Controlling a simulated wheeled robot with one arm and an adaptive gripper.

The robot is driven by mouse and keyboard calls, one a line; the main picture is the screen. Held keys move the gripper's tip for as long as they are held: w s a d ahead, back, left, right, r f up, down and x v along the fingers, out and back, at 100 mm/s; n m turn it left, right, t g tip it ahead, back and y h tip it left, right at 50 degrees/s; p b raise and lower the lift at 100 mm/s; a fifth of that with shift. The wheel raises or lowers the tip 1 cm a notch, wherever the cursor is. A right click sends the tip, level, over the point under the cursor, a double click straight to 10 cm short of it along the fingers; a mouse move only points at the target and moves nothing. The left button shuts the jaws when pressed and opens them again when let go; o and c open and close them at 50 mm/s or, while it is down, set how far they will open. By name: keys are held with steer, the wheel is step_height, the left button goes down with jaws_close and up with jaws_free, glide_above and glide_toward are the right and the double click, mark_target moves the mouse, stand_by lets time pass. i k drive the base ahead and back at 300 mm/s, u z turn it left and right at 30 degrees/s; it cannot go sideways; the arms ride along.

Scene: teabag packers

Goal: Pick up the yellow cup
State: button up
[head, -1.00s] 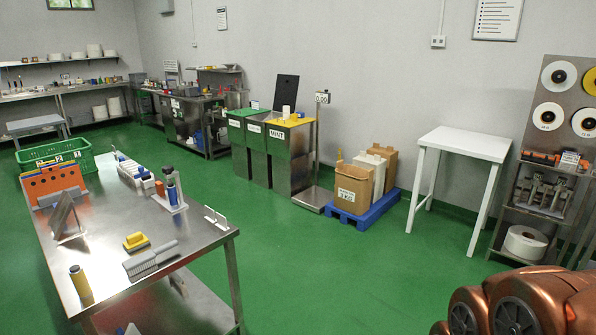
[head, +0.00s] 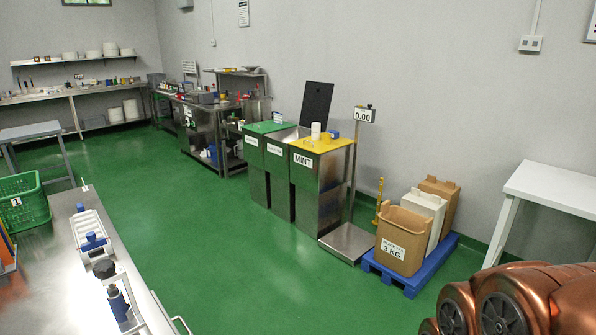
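I cannot make out a yellow cup for certain. Small items, too tiny to tell apart, stand on the far back bench (head: 60,95). A white cylindrical container (head: 316,131) stands on the yellow lid (head: 325,146) of the steel bin marked MINT (head: 304,187). A small blue object (head: 334,135) is beside it. My gripper is not in view.
A steel table (head: 65,285) with a white tray (head: 92,232) fills the lower left, beside a green crate (head: 33,207). A floor scale (head: 348,243), a blue pallet (head: 405,277) with boxes and a white table (head: 560,188) line the wall. Green floor between is clear.

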mark_target(327, 139)
steer(key=i, duration=3)
steer(key=z, duration=0.1)
